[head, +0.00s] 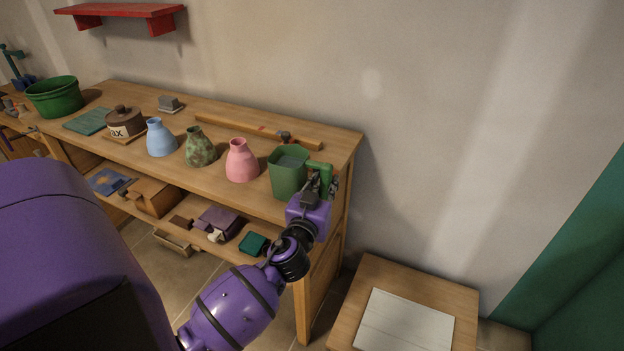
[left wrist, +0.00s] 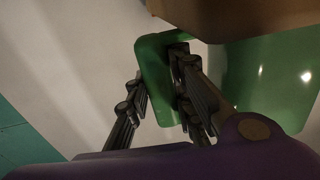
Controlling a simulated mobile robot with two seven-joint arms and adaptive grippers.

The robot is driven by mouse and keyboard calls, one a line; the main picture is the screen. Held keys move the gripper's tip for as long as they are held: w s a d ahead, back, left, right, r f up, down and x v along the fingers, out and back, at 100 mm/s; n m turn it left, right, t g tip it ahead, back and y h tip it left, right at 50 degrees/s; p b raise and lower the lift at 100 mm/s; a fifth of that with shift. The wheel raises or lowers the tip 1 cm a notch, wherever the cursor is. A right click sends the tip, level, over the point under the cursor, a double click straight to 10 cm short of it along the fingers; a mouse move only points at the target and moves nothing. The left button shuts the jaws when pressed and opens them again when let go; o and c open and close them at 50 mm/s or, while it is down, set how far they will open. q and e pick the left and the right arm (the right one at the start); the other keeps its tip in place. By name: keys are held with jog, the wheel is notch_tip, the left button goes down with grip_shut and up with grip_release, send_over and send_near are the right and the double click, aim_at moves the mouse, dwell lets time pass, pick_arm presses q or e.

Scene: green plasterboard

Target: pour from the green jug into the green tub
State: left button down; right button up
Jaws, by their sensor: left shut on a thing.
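The green jug (head: 287,174) stands upright at the right end of the wooden workbench, with greyish contents showing inside its top. My left gripper (head: 322,184) is shut on the jug's handle, on the jug's right side. In the left wrist view the jug (left wrist: 290,85) fills the upper right, and my left gripper's fingers (left wrist: 165,95) are around its handle. The green tub (head: 55,98) stands at the far left end of the bench, upright. The inside of the tub is mostly hidden. My right gripper is not in view.
A pink vase (head: 242,161), a mottled green vase (head: 200,148) and a blue vase (head: 160,138) stand on the workbench (head: 225,122) between jug and tub. A brown lidded pot (head: 125,122) is near the tub. A red shelf (head: 120,10) hangs above. A small table (head: 365,280) stands right.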

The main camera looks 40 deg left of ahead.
aim_at(325, 176)
pick_arm(q)
notch_tip(325, 176, up, 3)
jog(key=shift+r, duration=0.1)
jog(key=s+a+r+p, duration=0.1)
jog(key=s+a+r, duration=0.6)
jog(key=s+r, duration=0.3)
jog(key=shift+s+a, duration=0.3)
jog(key=shift+s, duration=0.55)
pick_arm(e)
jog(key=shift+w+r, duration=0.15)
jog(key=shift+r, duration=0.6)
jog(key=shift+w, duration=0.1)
pick_arm(q)
jog(key=c, duration=2.1)
grip_release()
grip_shut()
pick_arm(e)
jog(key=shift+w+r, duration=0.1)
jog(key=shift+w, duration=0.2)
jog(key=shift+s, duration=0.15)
